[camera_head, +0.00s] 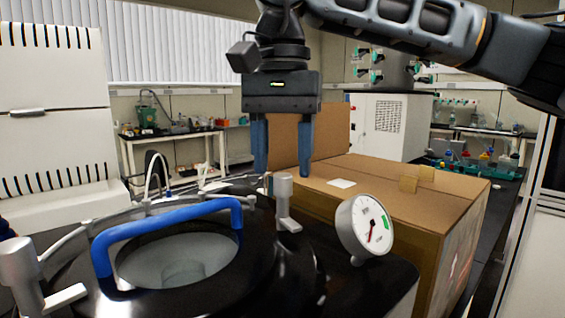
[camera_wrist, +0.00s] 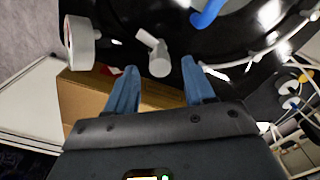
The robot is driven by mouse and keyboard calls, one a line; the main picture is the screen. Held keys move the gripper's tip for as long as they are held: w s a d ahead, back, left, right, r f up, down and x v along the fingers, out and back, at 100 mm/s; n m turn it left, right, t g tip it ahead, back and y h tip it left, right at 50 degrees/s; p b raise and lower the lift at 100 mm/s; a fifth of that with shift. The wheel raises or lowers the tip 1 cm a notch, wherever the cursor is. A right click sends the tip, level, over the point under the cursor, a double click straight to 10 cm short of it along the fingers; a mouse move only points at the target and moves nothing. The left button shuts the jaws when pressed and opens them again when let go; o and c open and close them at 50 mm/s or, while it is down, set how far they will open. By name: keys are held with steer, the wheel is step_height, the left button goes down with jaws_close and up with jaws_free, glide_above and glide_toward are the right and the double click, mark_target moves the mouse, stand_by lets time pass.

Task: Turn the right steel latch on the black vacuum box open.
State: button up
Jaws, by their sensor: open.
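The black vacuum box (camera_head: 340,285) fills the lower part of the head view, with a blue handle (camera_head: 165,222) over its round clear window. The right steel latch (camera_head: 285,205) is an upright post with a short arm pointing toward the lower right. It also shows in the wrist view (camera_wrist: 158,58), just beyond the fingertips and roughly in line with the gap between them. My gripper (camera_head: 281,172) points down with its two blue fingers apart and empty. Its tips are near the latch's top; I see no clear contact. The left steel latch (camera_head: 30,280) stands at the lower left.
A round pressure gauge (camera_head: 364,226) stands on the box, right of the right latch. Tubes and fittings (camera_head: 152,178) rise at the back of the box. Above the gauge is free air.

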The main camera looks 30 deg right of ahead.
step_height(320, 180, up, 6)
steer(key=shift+r, duration=0.25)
stand_by(0.5)
